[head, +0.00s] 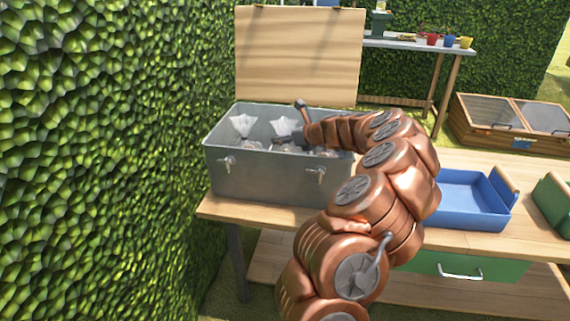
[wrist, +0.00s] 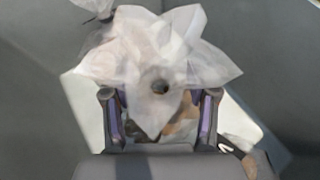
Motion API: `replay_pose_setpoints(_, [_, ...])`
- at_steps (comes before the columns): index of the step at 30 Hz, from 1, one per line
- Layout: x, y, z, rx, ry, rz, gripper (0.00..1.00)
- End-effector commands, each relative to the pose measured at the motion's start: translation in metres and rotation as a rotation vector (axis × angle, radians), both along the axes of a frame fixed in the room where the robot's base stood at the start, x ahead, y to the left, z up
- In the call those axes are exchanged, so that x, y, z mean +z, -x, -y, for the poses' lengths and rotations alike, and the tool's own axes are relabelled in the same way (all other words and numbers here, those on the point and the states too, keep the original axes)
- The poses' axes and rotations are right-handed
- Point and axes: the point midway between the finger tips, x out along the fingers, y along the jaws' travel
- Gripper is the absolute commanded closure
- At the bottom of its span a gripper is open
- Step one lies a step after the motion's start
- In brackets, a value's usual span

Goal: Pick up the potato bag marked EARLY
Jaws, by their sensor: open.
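A grey metal box (head: 262,180) with its wooden lid (head: 299,55) raised stands on a wooden bench. Inside are bags with pale, crumpled tops; one bag (head: 242,125) is at the left and another (head: 284,127) is closer to my arm. In the wrist view, a bag with a whitish, star-shaped top (wrist: 155,55) fills the middle. My gripper (wrist: 160,95) is open, with one finger on each side of the lower part of this top. I cannot tell whether the fingers touch it. No EARLY marking is readable. My arm hides part of the box's right side.
A blue tray (head: 468,203) stands on the bench right of my arm, with a green container (head: 553,204) beyond it. A tall hedge (head: 100,150) closes the left side. Another pale bag top (wrist: 97,7) shows at the upper left in the wrist view.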

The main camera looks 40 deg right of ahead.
Motion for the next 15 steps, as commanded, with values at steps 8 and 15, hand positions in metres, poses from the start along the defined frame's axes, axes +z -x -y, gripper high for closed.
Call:
replay_pose_setpoints(8, [0.0001,0.0004,0.0002,0.0,0.0,0.0,0.58])
replay_pose_setpoints(15, [0.0,0.0005,0.0003,0.0,0.0,0.0,0.83])
